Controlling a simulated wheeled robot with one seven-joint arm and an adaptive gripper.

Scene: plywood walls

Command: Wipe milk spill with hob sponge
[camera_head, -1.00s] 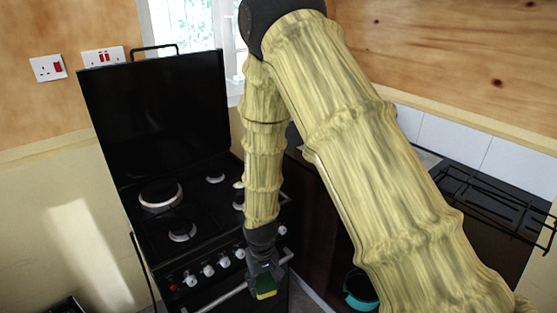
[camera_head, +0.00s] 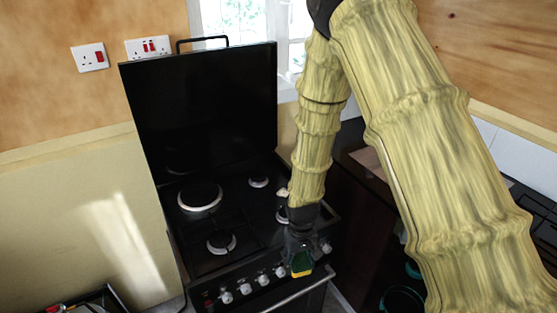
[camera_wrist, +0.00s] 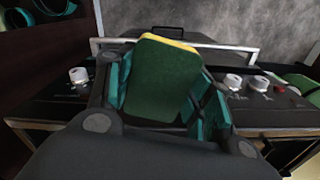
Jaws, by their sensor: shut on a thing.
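My gripper (camera_head: 301,256) is shut on a green sponge with a yellow layer (camera_head: 301,264), held in front of the stove's knob panel. In the wrist view the sponge (camera_wrist: 165,80) stands between the fingers, green face toward the camera and yellow edge at the top. The black hob (camera_head: 215,215) has its lid raised behind it. A small whitish patch (camera_head: 283,192) shows at the hob's right side, partly hidden by my arm; I cannot tell whether it is milk or part of a burner.
White knobs (camera_head: 263,279) and an oven handle (camera_head: 298,291) line the stove front close to my gripper. A dark cabinet (camera_head: 352,215) stands right of the stove. A box with items (camera_head: 95,303) is at the lower left.

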